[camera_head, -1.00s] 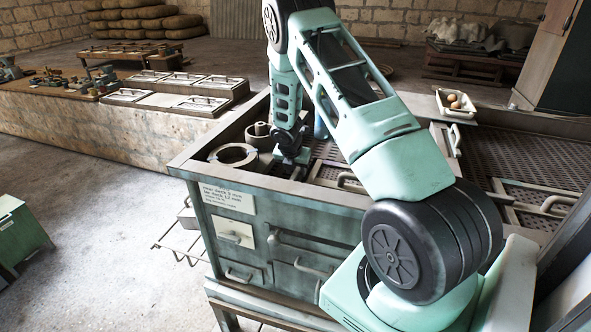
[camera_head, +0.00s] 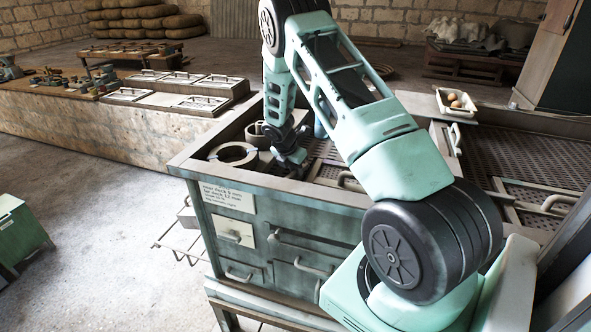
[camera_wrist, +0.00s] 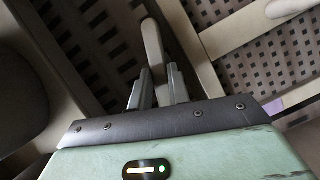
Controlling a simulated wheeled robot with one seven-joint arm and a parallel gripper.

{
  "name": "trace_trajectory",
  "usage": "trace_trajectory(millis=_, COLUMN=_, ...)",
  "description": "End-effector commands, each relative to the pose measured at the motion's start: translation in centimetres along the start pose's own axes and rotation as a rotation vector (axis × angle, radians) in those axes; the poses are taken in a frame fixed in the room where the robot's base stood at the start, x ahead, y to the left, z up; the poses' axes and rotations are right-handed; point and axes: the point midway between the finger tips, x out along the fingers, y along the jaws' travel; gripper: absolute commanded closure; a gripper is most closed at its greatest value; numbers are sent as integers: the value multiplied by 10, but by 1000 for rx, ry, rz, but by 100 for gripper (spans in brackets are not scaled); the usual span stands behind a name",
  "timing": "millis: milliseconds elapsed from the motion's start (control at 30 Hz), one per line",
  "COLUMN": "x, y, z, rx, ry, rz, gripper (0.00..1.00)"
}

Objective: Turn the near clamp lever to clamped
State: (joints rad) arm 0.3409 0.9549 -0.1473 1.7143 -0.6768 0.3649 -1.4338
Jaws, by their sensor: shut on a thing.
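The clamp lever (camera_wrist: 152,45) shows in the wrist view as a pale grey-beige bar with a rounded end. It stands between the two fingers of my gripper (camera_wrist: 159,82), which is shut on it. In the head view my gripper (camera_head: 292,163) is low over the bench top, right beside a round ring. The lever cannot be made out there, hidden by my gripper and wrist. The clamped or unclamped position cannot be read from these frames.
A thick ring (camera_head: 233,154) and a grey cylinder (camera_head: 258,135) sit on the bench's left end. Perforated panels (camera_wrist: 110,45) with raised frames lie around the gripper. A white tray with round items (camera_head: 457,103) stands at the back right.

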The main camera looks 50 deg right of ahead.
Motion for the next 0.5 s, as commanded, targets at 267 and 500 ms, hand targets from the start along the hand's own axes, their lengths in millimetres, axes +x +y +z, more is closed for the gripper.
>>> trace_trajectory(millis=267, x=2, y=3, z=-1, rx=243, ry=1, rz=-99, gripper=100)
trace_trajectory(millis=500, x=2, y=4, z=0, rx=455, ry=1, rz=-186, gripper=100)
